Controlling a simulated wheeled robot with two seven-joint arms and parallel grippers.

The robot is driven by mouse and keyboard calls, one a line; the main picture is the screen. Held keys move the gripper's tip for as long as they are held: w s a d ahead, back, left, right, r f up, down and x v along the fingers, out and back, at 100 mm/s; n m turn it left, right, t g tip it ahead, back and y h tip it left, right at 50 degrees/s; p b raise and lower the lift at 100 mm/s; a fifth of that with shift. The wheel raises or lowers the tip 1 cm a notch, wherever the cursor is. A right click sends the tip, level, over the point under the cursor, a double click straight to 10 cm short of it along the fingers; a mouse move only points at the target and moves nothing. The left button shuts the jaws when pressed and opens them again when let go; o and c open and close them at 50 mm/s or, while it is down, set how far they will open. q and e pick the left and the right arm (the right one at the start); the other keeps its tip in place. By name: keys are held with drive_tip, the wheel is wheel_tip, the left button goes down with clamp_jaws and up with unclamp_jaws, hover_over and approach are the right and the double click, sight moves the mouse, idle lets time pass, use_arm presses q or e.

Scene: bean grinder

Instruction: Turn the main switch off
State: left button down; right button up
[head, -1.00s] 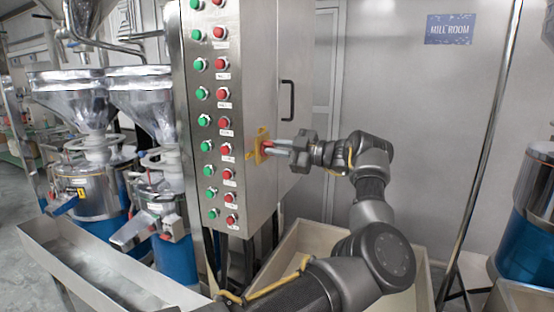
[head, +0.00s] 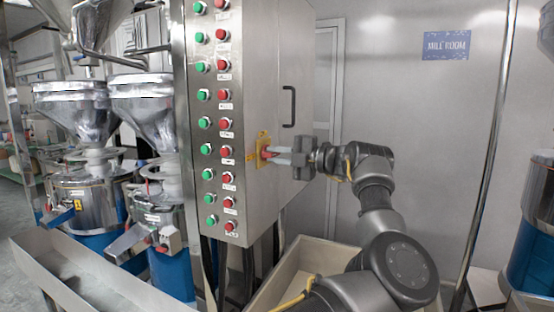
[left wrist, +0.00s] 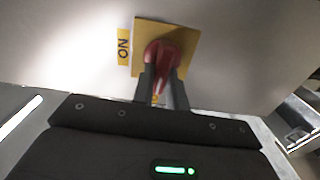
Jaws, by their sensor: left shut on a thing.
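The main switch is a red knob (left wrist: 172,52) on a yellow plate (left wrist: 192,36) on the side of the steel control cabinet. The plate (head: 262,140) also shows in the head view. A yellow label reading "ON" (left wrist: 123,47) is at the plate's left in the left wrist view, its text turned sideways. My left gripper (head: 268,155) reaches the switch from the right. In the left wrist view its two fingers (left wrist: 163,72) are shut on the red knob, one on each side. The fingers hide part of the knob. My right gripper is in neither view.
The control cabinet (head: 262,60) has columns of green and red buttons on its front and a dark handle (head: 289,106) on its side. Grinders with steel hoppers (head: 140,100) stand at left. A pale bin (head: 300,260) is below my left arm. A metal pole (head: 490,150) stands at right.

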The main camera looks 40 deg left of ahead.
use_arm(q)
drive_tip(key=shift+f+n, duration=0.1)
drive_tip(key=shift+n, duration=0.2)
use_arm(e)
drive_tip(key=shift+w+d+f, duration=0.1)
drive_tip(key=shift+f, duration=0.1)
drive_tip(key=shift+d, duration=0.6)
